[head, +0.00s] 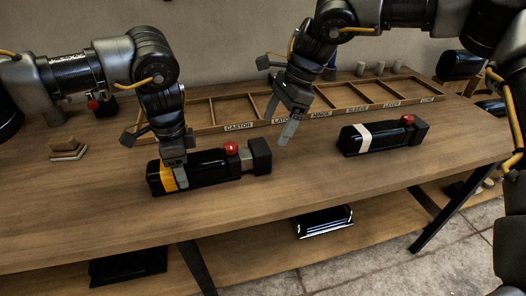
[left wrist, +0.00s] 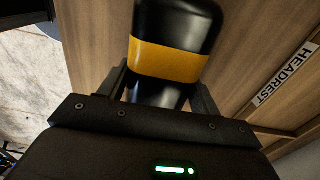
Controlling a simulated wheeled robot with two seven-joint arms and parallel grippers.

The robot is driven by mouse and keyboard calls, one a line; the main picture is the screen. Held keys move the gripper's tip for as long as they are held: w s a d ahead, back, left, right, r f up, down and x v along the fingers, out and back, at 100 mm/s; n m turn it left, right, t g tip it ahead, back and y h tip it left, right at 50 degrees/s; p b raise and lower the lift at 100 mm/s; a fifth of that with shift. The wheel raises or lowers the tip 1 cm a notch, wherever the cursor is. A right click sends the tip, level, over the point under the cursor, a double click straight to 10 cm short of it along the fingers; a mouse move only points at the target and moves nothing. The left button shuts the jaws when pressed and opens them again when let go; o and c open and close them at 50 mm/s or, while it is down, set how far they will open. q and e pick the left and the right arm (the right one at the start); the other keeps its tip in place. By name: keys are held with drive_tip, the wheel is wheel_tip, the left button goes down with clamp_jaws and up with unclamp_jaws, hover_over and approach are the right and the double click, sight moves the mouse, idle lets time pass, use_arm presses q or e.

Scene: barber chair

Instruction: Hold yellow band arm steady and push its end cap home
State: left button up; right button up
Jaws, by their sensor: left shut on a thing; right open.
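The yellow band arm (head: 208,166) lies on the bench, a black padded body with a yellow band near its left end and a red knob (head: 231,147) on top. Its black end cap (head: 261,155) stands off the body at the right, with a grey piece showing in the gap. My left gripper (head: 174,160) is shut on the body beside the yellow band. In the left wrist view the yellow band (left wrist: 168,58) shows just past the fingers. My right gripper (head: 289,122) is open and empty, above the bench, to the right of and behind the end cap.
A white band arm (head: 362,138) lies to the right, its cap close against its body. A labelled wooden compartment tray (head: 205,128) runs along the back. Tan blocks (head: 68,148) sit at the left. The bench in front of the arms is clear.

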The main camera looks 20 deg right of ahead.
sight(253, 147)
drive_tip(key=x, duration=0.9)
drive_tip(key=shift+a+f, duration=0.1)
drive_tip(key=shift+f, duration=0.1)
drive_tip(key=c, duration=1.4)
drive_tip(key=shift+a, duration=1.8)
use_arm(q)
drive_tip(key=shift+d, duration=0.1)
use_arm(e)
drive_tip(key=o, duration=1.4)
drive_tip(key=v, duration=1.2)
drive_tip(key=shift+d, duration=0.15)
